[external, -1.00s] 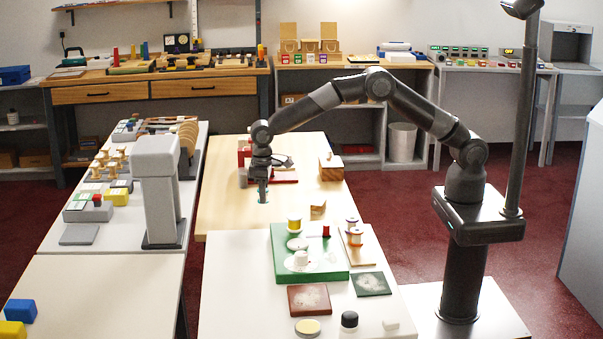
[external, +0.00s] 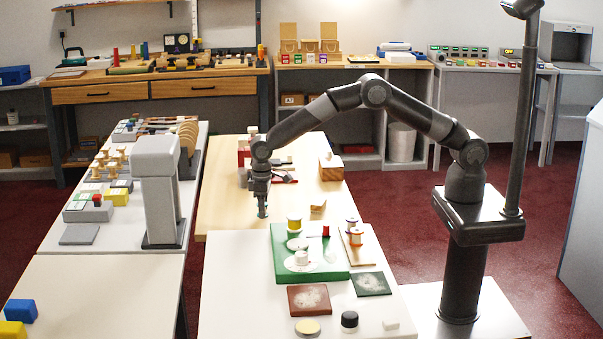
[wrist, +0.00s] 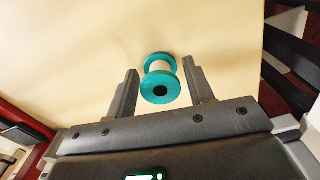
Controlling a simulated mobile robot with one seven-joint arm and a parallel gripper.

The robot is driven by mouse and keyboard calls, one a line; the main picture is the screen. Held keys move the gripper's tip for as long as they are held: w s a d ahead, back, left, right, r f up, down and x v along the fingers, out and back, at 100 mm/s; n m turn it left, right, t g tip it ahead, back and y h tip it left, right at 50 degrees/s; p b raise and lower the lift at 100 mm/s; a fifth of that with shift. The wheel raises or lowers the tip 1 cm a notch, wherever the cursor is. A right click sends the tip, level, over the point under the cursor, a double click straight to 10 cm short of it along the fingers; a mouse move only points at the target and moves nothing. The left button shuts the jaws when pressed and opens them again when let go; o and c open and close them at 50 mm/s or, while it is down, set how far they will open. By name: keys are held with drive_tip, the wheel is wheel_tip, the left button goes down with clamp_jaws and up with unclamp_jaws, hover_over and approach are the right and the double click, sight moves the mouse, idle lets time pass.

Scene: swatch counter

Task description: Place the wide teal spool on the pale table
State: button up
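The wide teal spool (wrist: 160,88) has teal end flanges and a pale core. It stands upright on the pale wooden table (external: 226,208), near its front edge, with a dark hole in its top flange. My gripper (wrist: 161,68) points straight down over it. One finger is on each side of the spool, with narrow gaps between fingers and flanges in the wrist view. The gripper looks open around the spool. In the external view my gripper (external: 262,204) is low at the table, and the small spool is mostly hidden by the fingers.
A wooden block (external: 331,168) and a wedge-shaped wooden piece (external: 318,206) lie to the right. Red and dark items stand behind the gripper. The nearer white table holds a green board (external: 283,275) with other spools. Bare wood lies left of the gripper.

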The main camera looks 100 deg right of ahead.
drive_tip(key=shift+o, duration=0.8)
wheel_tip(320, 180, up, 13)
drive_tip(key=s+d+r+t, duration=0.1)
drive_tip(key=s+r+t, duration=0.1)
drive_tip(key=s+r, duration=0.95)
drive_tip(key=s+d+r+n+t, duration=0.1)
drive_tip(key=s+r, duration=0.4)
drive_tip(key=s, duration=0.7)
drive_tip(key=s+d+r+t, duration=0.1)
drive_tip(key=s+r, duration=0.3)
drive_tip(key=s, duration=0.8)
drive_tip(key=s+f+t, duration=0.1)
drive_tip(key=s+f, duration=0.4)
drive_tip(key=s, duration=0.8)
drive_tip(key=shift+n+t, duration=0.3)
drive_tip(key=shift+n, duration=0.1)
